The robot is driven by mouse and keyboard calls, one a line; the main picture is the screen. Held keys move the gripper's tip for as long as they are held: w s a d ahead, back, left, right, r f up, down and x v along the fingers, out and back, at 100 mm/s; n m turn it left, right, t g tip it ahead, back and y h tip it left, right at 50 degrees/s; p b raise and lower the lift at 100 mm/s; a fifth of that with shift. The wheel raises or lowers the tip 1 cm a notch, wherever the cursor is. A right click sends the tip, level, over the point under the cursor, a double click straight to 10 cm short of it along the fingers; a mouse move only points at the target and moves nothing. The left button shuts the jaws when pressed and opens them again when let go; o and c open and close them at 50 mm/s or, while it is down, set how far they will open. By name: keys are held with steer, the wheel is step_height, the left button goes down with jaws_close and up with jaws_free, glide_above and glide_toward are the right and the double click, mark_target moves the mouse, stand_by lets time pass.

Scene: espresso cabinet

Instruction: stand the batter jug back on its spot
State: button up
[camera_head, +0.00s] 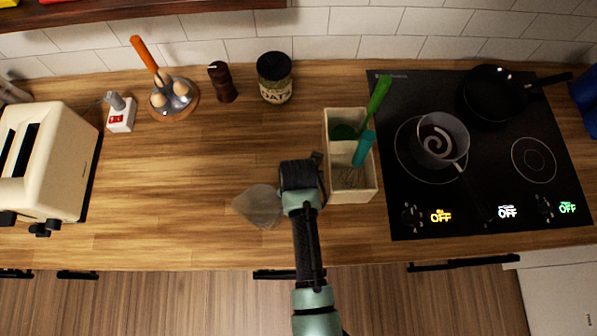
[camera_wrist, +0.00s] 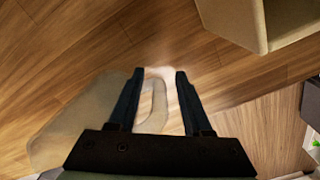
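The batter jug (camera_head: 258,205) is a pale, see-through beige vessel on the wooden counter, just left of my gripper (camera_head: 299,176) in the head view. In the wrist view the jug (camera_wrist: 85,115) fills the lower left, and its looped handle (camera_wrist: 158,105) lies between the two fingers of my gripper (camera_wrist: 159,74). The fingers are spread apart, with a gap visible beside the handle. The gripper's body hides the near part of the jug. I cannot make out a marked spot for the jug.
A cream utensil box (camera_head: 352,197) stands close to my gripper's right; its corner also shows in the wrist view (camera_wrist: 240,25). The black hob (camera_head: 480,190) with a saucepan (camera_head: 440,140) is further right. A toaster (camera_head: 55,160) stands far left.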

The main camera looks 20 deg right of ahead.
steer(key=shift+r, duration=0.1)
step_height(320, 180, up, 12)
steer(key=shift+r+b, duration=0.1)
steer(key=shift+b, duration=0.3)
steer(key=w+d+r+m+t+h, duration=0.1)
steer(key=w+r+m+t, duration=0.45)
steer(key=w+r, duration=0.5)
steer(key=w+a+r+m+t, duration=0.1)
steer(key=w+r+m+t, duration=0.3)
steer(key=r, duration=0.5)
steer(key=w+a+r+m+t, duration=0.1)
steer(key=w+r+m+t, duration=0.3)
steer(key=r, duration=0.6)
steer(key=s+a+r+m+t, duration=0.1)
steer(key=a+r+m+t, duration=0.2)
steer(key=r, duration=0.7)
steer(key=s+a+r+m+t, duration=0.1)
steer(key=r+m+t, duration=0.3)
steer(key=r, duration=0.7)
steer(key=s+a+r+m+t, duration=0.2)
steer(key=s+r+m+t, duration=0.3)
steer(key=s+r, duration=0.5)
step_height(320, 180, up, 4)
steer(key=shift+a+r+t+y, duration=0.15)
steer(key=shift+t+y, duration=0.15)
steer(key=shift+t, duration=0.65)
